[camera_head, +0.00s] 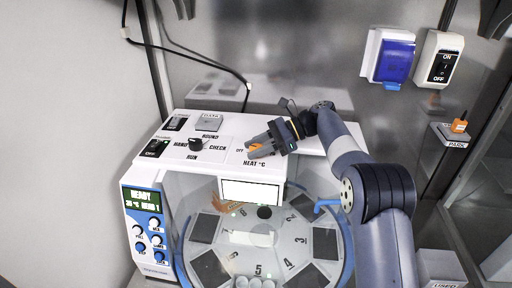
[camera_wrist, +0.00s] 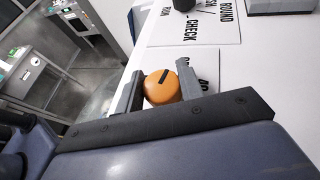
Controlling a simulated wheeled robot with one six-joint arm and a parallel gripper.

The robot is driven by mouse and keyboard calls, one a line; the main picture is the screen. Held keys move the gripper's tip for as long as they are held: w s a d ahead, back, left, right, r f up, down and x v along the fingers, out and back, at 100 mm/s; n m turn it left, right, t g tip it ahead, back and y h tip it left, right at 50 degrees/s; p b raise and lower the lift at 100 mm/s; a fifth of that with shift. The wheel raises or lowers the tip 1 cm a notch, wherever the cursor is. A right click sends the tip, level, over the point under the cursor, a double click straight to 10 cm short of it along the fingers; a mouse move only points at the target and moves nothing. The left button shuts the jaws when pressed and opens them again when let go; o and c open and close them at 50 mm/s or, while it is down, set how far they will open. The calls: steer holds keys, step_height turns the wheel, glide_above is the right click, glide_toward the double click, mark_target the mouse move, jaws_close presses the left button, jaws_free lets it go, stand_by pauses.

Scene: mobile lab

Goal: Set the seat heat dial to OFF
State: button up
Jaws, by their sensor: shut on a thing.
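The seat heat dial is an orange round knob (camera_wrist: 162,87) with a dark pointer mark. It sits on a white plate marked HEAT °C (camera_head: 256,162) on top of the white machine. In the head view the dial (camera_head: 256,147) is mostly covered by my gripper (camera_head: 252,149). In the wrist view my gripper (camera_wrist: 158,88) has one finger on each side of the dial and is shut on it. The word OFF shows on the plate left of the gripper in the head view. The scale is largely hidden in the wrist view.
A black HAND/RUN/CHECK knob (camera_head: 195,143) stands left of the dial. Below is the round numbered carousel (camera_head: 264,240) with a blue handle. A blue-covered box (camera_head: 393,58) hangs on the back wall.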

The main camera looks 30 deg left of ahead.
steer(key=o, duration=1)
steer(key=v, duration=1)
steer(key=shift+w+d+r, duration=0.15)
steer(key=shift+w+d, duration=0.1)
steer(key=shift+d, duration=0.05)
steer(key=x, duration=1.1)
steer(key=shift+r, duration=0.1)
steer(key=shift+d, duration=0.1)
